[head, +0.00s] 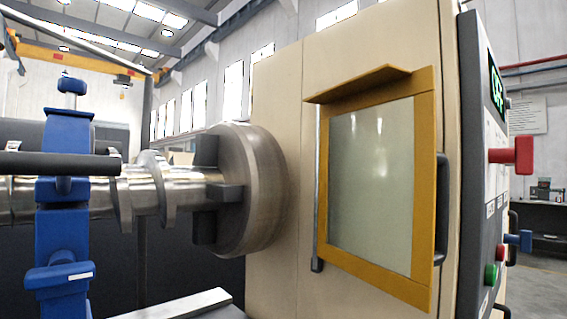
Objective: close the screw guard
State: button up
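An orange-framed guard (424,200) with a pale, glossy window panel (370,185) is on the cream machine housing (285,100). A black handle (442,210) runs down its right side and a thin grey vertical rod (318,190) down its left. An orange flange (365,82) juts out along its top. I cannot tell for sure how far the guard stands from the housing. A metal screw (150,190) lies horizontally at the left, its end held in a round chuck (262,190). It is uncovered in this view. My gripper is not in view.
A blue support (62,215) stands around the screw at the left, with a dark bar (60,163) crossing it. The dark control panel edge (475,170) at right carries a red lever (515,155), a blue lever (520,240) and buttons. Open floor shows at far right.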

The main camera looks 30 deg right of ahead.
aim_at(387, 83)
jog(key=l, duration=0.6)
jog(key=k+l+u, duration=0.15)
jog(key=l, duration=1.1)
jog(key=k+l+u, duration=0.15)
jog(key=l, duration=0.4)
jog(key=k, duration=0.75)
